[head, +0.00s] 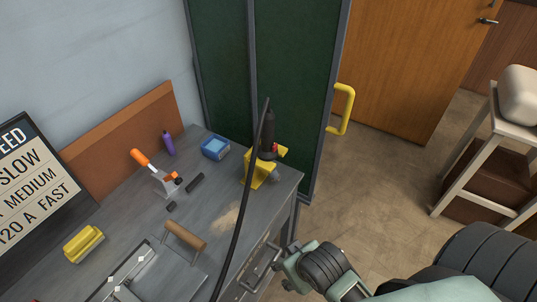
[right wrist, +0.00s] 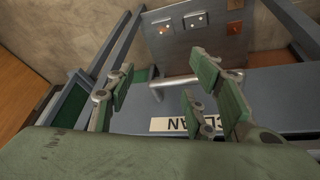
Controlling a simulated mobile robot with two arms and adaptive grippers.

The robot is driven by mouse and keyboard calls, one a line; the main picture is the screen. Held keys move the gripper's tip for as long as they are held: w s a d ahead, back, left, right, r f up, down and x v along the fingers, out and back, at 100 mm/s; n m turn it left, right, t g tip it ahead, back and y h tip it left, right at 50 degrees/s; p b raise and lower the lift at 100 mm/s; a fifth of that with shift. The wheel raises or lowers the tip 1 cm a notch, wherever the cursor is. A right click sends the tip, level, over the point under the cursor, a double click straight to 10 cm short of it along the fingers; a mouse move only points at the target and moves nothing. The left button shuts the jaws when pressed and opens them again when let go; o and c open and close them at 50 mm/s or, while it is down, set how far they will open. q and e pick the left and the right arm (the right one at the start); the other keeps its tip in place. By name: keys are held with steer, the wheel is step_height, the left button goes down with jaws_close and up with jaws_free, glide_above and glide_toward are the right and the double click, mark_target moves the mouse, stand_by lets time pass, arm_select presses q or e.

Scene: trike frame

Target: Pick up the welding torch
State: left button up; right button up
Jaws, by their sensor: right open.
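The welding torch (head: 268,128) stands upright in a yellow holder (head: 259,172) at the far right corner of the grey workbench. It has a black handle and a red part on its side. A long black cable runs past it toward the front of the bench. My right gripper (head: 283,270) is at the bench's right side, lower than the torch and apart from it. In the right wrist view its green fingers (right wrist: 165,90) are spread with nothing between them. The torch does not show in that view. My left gripper is not in view.
The workbench (head: 215,190) bears an orange-handled clamp (head: 150,165), a purple bottle (head: 168,143), a blue box (head: 215,148) and a yellow block (head: 83,243). A green screen (head: 300,90) stands behind. A metal bar handle (right wrist: 175,82) lies beyond my right fingers.

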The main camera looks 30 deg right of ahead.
steer(key=w+d+r+m+t+h, duration=0.2)
steer(key=w+d+r+t, duration=0.1)
steer(key=w+r, duration=0.3)
steer(key=w+d+r+m+t+h, duration=0.1)
steer(key=w+d+r+t, duration=0.1)
steer(key=w+r+t, duration=0.35)
steer(key=m+t+h, duration=0.1)
steer(key=t, duration=0.4)
glide_toward(269, 130)
steer(key=d+x, duration=0.1)
steer(key=x, duration=0.3)
steer(key=shift+g, duration=0.25)
steer(key=x, duration=0.2)
steer(key=p+x, duration=0.1)
steer(key=x, duration=0.1)
steer(key=a+x, duration=0.1)
steer(key=x, duration=0.1)
steer(key=shift+w+d+r, duration=0.1)
steer(key=shift+w, duration=0.25)
steer(key=shift+w+d+f+p, duration=0.2)
steer(key=shift+w+p, duration=0.1)
steer(key=shift+w, duration=0.15)
jaws_close()
steer(key=shift+r, duration=0.1)
